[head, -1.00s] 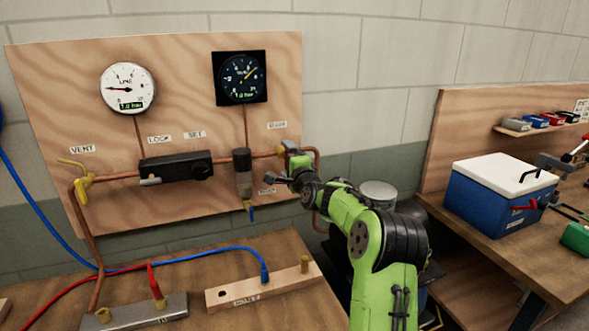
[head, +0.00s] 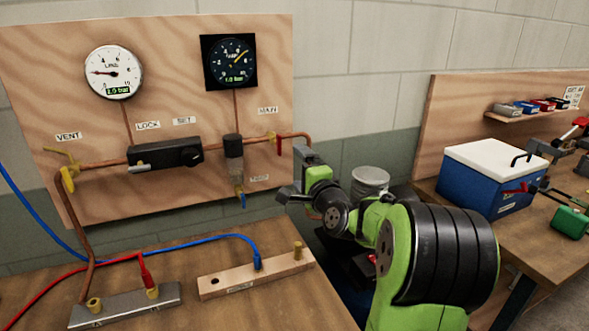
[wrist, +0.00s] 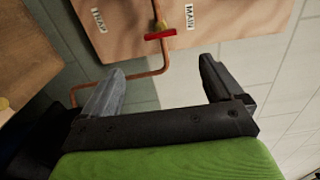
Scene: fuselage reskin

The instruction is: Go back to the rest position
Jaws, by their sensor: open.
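My gripper (head: 289,176) is open and empty, in front of the panel's lower right edge and apart from it. Its two grey fingers show in the wrist view (wrist: 162,66), spread with nothing between them. The MAIN valve with its red handle (head: 278,146) is left of and above the gripper in the head view; the red handle also shows in the wrist view (wrist: 160,35), beyond the fingers. My green arm is bent at the lower right of the head view and hides part of the floor and bench gap.
The wooden panel (head: 100,210) carries two gauges, a black regulator (head: 165,153) and copper pipes. Red and blue hoses lie on the left bench (head: 190,300). A blue cooler (head: 485,185) stands on the right bench. A grey canister (head: 370,180) is behind my arm.

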